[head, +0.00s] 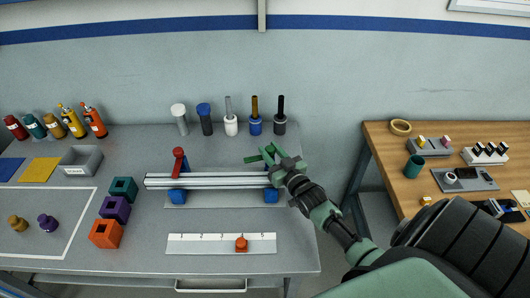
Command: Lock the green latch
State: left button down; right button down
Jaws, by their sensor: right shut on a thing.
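A metal rail (215,181) lies across blue supports (177,195) on the grey table. A red latch (180,162) stands roughly upright near the rail's left end. The green latch (252,159) shows as a green bar at the rail's right end, pointing left, partly hidden by my right gripper. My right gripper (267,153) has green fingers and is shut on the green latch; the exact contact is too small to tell. My left gripper is not in view.
A white numbered scale (205,244) with a red slider (241,243) lies in front of the rail. Several tools (231,118) stand behind it. Open coloured boxes (117,208) are on the left. A wooden table (400,165) with small items stands at right, across a gap.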

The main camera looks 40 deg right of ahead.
jog(key=shift+y, duration=0.3)
jog(key=c, duration=1)
grip_release()
jog(key=shift+c, duration=0.2)
jog(key=shift+s+a+b, duration=0.2)
jog(key=shift+s+b, duration=0.15)
jog(key=shift+s, duration=1.65)
jog(key=shift+s+a+b, duration=0.15)
jog(key=shift+s+b, duration=0.15)
jog(key=shift+s, duration=1.65)
